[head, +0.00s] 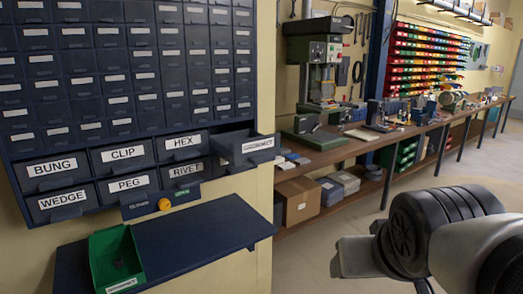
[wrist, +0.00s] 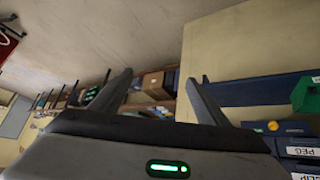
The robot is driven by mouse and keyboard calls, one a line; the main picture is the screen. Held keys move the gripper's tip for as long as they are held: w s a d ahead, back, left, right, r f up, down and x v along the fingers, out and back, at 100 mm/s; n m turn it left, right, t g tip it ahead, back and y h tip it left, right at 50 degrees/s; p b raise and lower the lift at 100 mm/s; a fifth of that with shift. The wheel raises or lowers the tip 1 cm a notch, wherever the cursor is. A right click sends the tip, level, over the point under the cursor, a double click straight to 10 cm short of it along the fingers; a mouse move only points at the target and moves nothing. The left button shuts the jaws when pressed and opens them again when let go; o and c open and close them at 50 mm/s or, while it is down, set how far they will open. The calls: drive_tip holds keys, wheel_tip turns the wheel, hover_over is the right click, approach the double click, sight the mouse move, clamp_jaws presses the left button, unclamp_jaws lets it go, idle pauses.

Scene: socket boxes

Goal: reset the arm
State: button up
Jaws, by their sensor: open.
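My gripper shows in the wrist view (wrist: 155,92) with its two fingers spread apart and nothing between them. In the head view my arm is at the lower right, out over the floor, well to the right of the drawer cabinet (head: 108,62). The gripper touches nothing that I can see. The wrist view looks upside down, with the floor at the top.
A dark blue shelf (head: 190,238) juts from the wall and holds a green bin (head: 138,262) with dark small pieces inside. One drawer (head: 248,147) sticks out beside the HEX drawer (head: 183,145). A long workbench (head: 350,143) runs along the right; floor (head: 330,225) is clear.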

drive_tip(key=s+a+g+y+p, duration=0.1)
drive_tip(key=s+a+g, duration=0.1)
drive_tip(key=s+a, duration=0.25)
wheel_tip(320, 180, up, 11)
drive_tip(key=d+p, duration=0.1)
drive_tip(key=p, duration=1)
drive_tip(key=shift+s+n, duration=0.15)
drive_tip(key=shift+n, duration=0.15)
